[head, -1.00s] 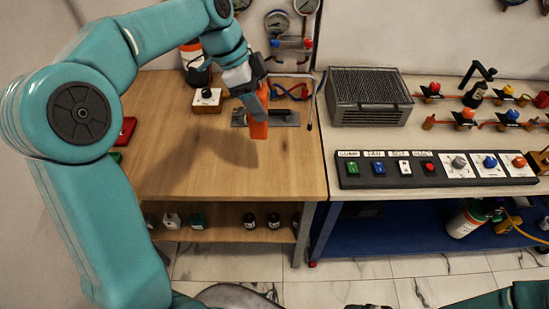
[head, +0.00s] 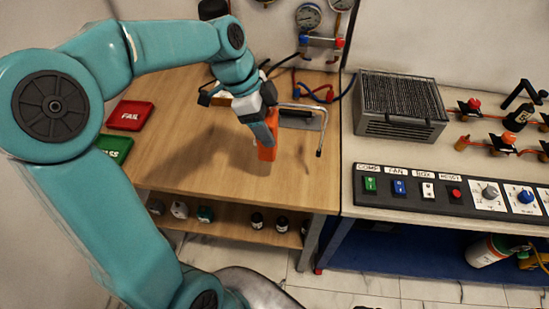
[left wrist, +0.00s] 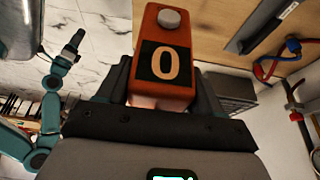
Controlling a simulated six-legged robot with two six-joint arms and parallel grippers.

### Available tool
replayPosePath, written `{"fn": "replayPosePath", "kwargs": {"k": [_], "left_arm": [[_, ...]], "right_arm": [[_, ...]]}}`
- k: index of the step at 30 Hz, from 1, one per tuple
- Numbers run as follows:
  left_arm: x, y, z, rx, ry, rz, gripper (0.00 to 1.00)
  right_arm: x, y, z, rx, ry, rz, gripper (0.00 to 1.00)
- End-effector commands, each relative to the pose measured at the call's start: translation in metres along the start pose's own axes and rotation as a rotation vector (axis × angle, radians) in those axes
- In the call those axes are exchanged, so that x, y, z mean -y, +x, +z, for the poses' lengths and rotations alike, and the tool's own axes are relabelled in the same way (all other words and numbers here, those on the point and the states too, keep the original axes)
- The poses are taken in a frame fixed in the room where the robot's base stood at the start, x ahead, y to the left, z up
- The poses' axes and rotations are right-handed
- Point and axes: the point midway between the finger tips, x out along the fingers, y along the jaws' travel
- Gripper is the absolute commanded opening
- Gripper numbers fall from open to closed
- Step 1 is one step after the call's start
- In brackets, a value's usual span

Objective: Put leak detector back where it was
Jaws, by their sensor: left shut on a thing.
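The orange leak detector (head: 267,152) is held above the wooden table, in the jaws of my left gripper (head: 268,140). The left wrist view shows the detector (left wrist: 165,55) from close up, with a grey knob and a black panel marked 0, between the two fingers. The gripper is shut on it. A grey plate (head: 314,122) lies on the table behind and to the right of the detector, apart from it. A teal arm part with a dark end (left wrist: 75,42), seemingly my right gripper, is small in the left wrist view; its jaws cannot be made out.
A thin bent metal rod (head: 321,140) stands near the plate. Red and blue hoses (head: 312,92) and gauges (head: 308,17) are behind. A red FAIL tray (head: 130,115) and green tray (head: 114,149) lie left. A grilled box (head: 400,104) and button panel (head: 450,190) occupy the right bench.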

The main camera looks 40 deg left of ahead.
Motion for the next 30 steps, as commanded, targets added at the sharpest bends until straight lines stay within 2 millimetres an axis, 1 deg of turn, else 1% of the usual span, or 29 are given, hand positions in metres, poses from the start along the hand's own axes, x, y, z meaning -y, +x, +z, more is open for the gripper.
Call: {"fn": "replayPosePath", "kwargs": {"k": [1,3,6,9,13,18,22,30], "left_arm": [[-0.001,0.015,0.006,0.002,-0.003,0.006,0.0],[-0.001,0.033,0.014,0.002,-0.002,0.006,0.0],[0.0,0.054,0.021,0.001,-0.002,0.005,0.0],[0.001,0.067,0.026,0.001,0.0,0.002,0.0],[0.003,0.078,0.03,0.001,0.0,0.001,0.0],[0.004,0.104,0.04,0.001,-0.001,0.003,0.0],[0.004,0.113,0.043,0.001,0.0,-0.001,0.0],[0.004,0.115,0.044,0.001,0.001,-0.002,0.0]], "right_arm": [[0.0,0.0,0.0,0.0,0.0,0.0,0.79],[0.0,-0.001,0.0,-0.001,0.0,0.0,0.79],[0.001,-0.001,0.0,-0.001,0.0,0.0,0.79],[0.001,-0.002,0.0,0.0,0.0,0.0,0.79],[0.001,-0.002,0.0,0.0,0.0,0.0,0.79],[0.001,-0.003,0.0,-0.001,0.0,0.0,0.79],[0.001,-0.003,0.0,-0.001,0.0,0.0,0.79],[0.001,-0.001,0.0,-0.001,0.0,0.0,0.79]]}}
